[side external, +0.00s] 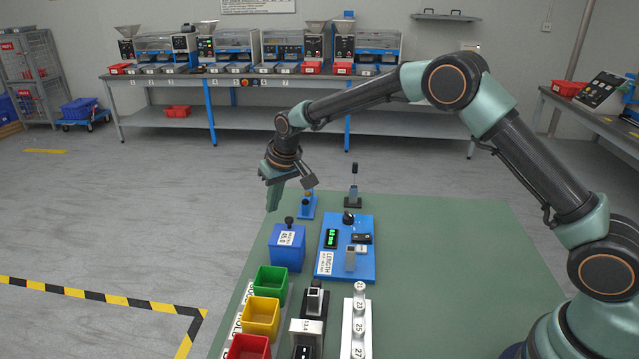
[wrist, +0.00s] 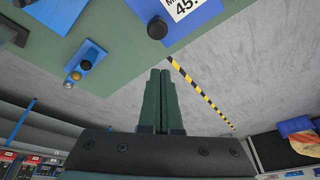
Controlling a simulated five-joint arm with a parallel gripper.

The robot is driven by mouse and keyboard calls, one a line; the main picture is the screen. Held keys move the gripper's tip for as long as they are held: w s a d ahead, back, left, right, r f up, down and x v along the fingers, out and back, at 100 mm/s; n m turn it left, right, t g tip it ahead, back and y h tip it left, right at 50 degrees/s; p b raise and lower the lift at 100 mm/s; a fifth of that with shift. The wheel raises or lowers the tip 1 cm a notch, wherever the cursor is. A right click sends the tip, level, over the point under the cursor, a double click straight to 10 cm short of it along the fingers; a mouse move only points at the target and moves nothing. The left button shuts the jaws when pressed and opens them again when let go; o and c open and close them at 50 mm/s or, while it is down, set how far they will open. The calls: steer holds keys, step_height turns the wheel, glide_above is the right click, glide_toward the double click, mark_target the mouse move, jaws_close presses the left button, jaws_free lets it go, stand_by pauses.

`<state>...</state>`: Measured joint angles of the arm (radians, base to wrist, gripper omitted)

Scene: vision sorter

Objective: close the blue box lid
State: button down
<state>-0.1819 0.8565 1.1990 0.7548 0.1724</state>
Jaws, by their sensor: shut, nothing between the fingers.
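The blue box (side external: 287,257) stands near the far left edge of the green table, with a white label and a black knob (side external: 289,222) at its far edge. In the wrist view the blue box (wrist: 203,22) is cut by the top edge, with its knob (wrist: 157,28) in sight. No opening into the box shows; I cannot tell whether its lid is fully down. My gripper (side external: 273,207) is shut and empty, pointing down above and beyond the box, apart from it. Its closed fingers (wrist: 160,74) lie past the table edge in the wrist view.
A blue length device (side external: 348,265) stands right of the box. Green (side external: 270,283), yellow (side external: 261,315) and red (side external: 249,346) bins line the near left. A small blue stand (side external: 307,208) and a black post (side external: 353,187) are behind. The table's right side (side external: 450,260) is clear.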

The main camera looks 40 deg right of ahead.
mark_target(282, 225)
steer(key=s+d+r, duration=0.2)
steer(key=s+r, duration=0.3)
steer(key=r, duration=0.3)
steer(key=s+d+r, duration=0.2)
steer(key=s+r, duration=0.3)
steer(key=r, duration=0.3)
steer(key=s+d+t, duration=0.1)
steer(key=s+d, duration=0.2)
steer(key=s, duration=0.7)
steer(key=s+d, duration=0.3)
steer(key=s, duration=0.7)
steer(key=shift+s+d+f+t+h, duration=0.2)
steer(key=shift+d+t+h, duration=0.1)
steer(key=shift+d+t, duration=0.1)
